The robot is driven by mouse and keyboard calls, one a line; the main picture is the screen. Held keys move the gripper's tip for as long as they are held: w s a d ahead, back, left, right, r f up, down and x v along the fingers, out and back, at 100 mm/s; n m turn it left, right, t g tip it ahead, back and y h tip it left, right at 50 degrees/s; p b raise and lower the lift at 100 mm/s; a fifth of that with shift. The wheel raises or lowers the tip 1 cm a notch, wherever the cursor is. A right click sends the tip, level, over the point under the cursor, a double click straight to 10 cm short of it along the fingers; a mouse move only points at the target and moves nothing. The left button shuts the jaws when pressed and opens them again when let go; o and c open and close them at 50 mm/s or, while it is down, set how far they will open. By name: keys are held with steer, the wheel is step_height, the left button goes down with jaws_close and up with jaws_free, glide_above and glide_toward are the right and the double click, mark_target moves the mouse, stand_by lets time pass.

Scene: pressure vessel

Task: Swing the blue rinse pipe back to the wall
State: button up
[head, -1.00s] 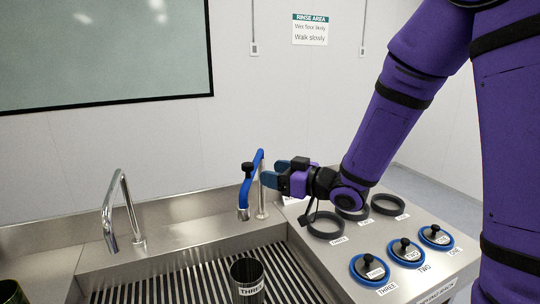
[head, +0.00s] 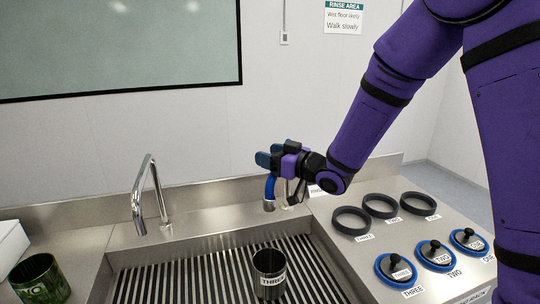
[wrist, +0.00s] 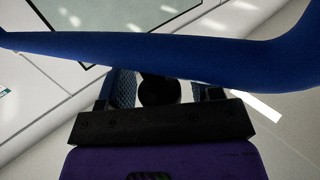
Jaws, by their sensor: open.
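The blue rinse pipe (head: 270,188) stands at the back edge of the sink, its spout end pointing down over the basin. My gripper (head: 268,155) is at the pipe's upper part and hides most of it in the head view. In the wrist view the blue pipe (wrist: 190,55) crosses the whole picture, in front of my fingers. A black round knob (wrist: 159,90) shows between the two open fingers, partly covered by the pipe. I cannot tell whether the fingers touch it.
A steel tap (head: 148,195) stands to the left. A cup marked THREE (head: 268,272) stands on the slatted sink grate (head: 195,280). On the right counter are black rings (head: 351,220) and blue-rimmed lids (head: 398,270). A green cup (head: 40,278) is at the far left.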

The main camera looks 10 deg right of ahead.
steer(key=shift+w+a, duration=0.1)
steer(key=shift+a, duration=0.05)
steer(key=shift+c, duration=0.3)
jaws_close()
steer(key=w+a+m+t+h, duration=0.5)
steer(key=w+a+m+h, duration=0.7)
steer(key=w+h, duration=0.5)
steer(key=shift+w+a+t, duration=0.4)
steer(key=shift+w+a, duration=0.05)
steer(key=shift+a, duration=0.35)
steer(key=shift+r, duration=0.2)
steer(key=shift+o, duration=0.3)
jaws_free()
steer(key=shift+w+f, duration=0.15)
